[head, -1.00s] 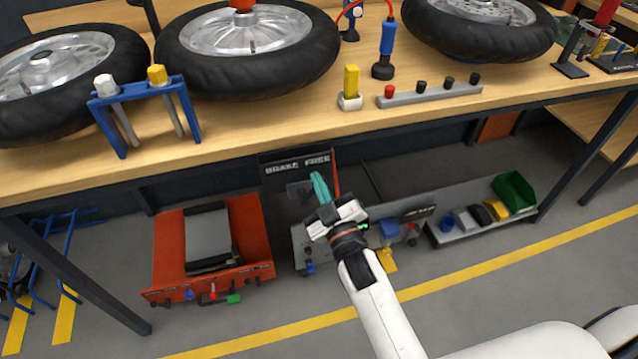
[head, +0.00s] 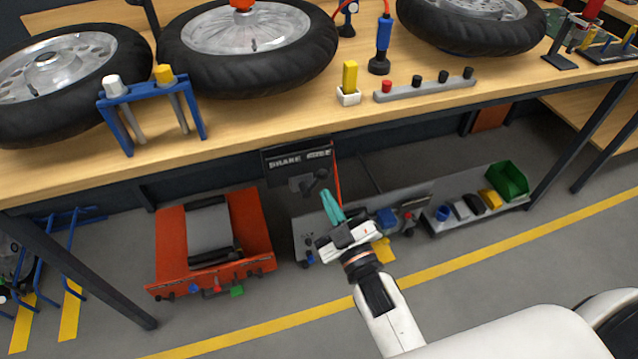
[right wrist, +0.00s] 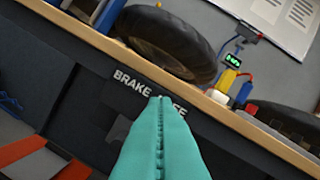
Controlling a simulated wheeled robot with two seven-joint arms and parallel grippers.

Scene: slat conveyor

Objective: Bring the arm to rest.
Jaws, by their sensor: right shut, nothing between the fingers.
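My right gripper (head: 332,208) shows in the head view with its teal fingers pressed together and nothing between them. It is in the air in front of the bench, below the height of the wooden top. Its fingers also fill the lower middle of the right wrist view (right wrist: 160,140), shut along a seam and pointing at the panel lettered "BRAKE FREE" (right wrist: 137,84). In the head view that panel (head: 283,163) is under the bench, just above and left of the fingertips. My left gripper is not in view.
The wooden bench (head: 240,135) carries several tyred wheels, a blue stand (head: 152,90) and a grey button bar (head: 425,90). Beneath it are an orange roller unit (head: 250,228), a grey unit partly hidden by my gripper, and a tray with a green bin (head: 507,181). Floor is clear in front.

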